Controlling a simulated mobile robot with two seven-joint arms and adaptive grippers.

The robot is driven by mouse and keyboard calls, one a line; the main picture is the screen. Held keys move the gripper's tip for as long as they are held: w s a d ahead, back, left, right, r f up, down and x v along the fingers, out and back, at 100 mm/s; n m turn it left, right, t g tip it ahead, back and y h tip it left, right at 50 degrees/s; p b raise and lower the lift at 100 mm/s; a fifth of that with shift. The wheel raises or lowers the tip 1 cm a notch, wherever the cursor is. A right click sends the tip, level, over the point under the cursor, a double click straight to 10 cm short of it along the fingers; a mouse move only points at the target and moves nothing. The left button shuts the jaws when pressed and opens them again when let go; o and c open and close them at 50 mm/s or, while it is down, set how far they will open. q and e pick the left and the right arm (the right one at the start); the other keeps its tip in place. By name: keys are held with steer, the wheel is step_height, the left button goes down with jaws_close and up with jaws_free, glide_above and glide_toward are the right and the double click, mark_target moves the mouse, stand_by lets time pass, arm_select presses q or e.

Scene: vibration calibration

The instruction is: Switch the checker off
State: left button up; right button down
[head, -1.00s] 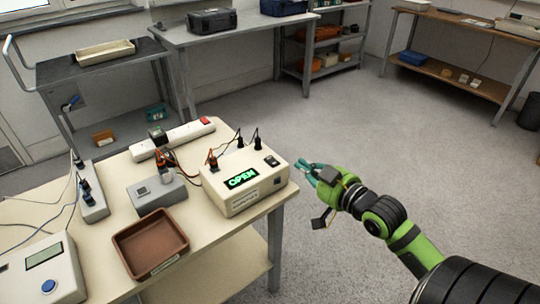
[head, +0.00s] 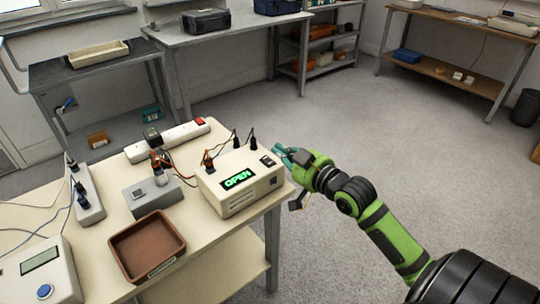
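The checker (head: 238,182) is a cream box on the right end of the table, with a green display reading "OPEN". A small black rocker switch (head: 267,161) sits on its top near the right edge. Orange and black plugs stand in its top. My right gripper (head: 282,152) is just right of and behind the checker's right edge, near the switch, with teal fingertips pointing left. I cannot tell whether it touches the box, or whether its fingers are parted. My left gripper is not in view.
The table (head: 98,238) also holds a brown tray (head: 147,246), a grey box (head: 152,194), a white power strip with a red switch (head: 166,139), another strip (head: 86,194) and a meter with a blue button (head: 42,271). The floor right of the table is clear.

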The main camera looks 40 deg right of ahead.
mark_target(268, 162)
steer(key=w, duration=0.2)
steer(key=w+f, duration=0.1)
steer(key=w, duration=0.1)
steer(key=shift+w+a, duration=0.15)
steer(key=shift+w, duration=0.1)
step_height(268, 162, down, 2)
steer(key=shift+f, duration=0.55)
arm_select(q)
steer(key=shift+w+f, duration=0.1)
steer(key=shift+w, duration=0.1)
arm_select(e)
steer(key=shift+f, duration=0.25)
steer(key=shift+r, duration=0.1)
steer(key=g+p, duration=0.1)
steer(key=p, duration=0.2)
steer(key=g+p, duration=0.1)
steer(key=p, duration=0.3)
steer(key=shift+w+f, duration=0.3)
steer(key=shift+w, duration=0.05)
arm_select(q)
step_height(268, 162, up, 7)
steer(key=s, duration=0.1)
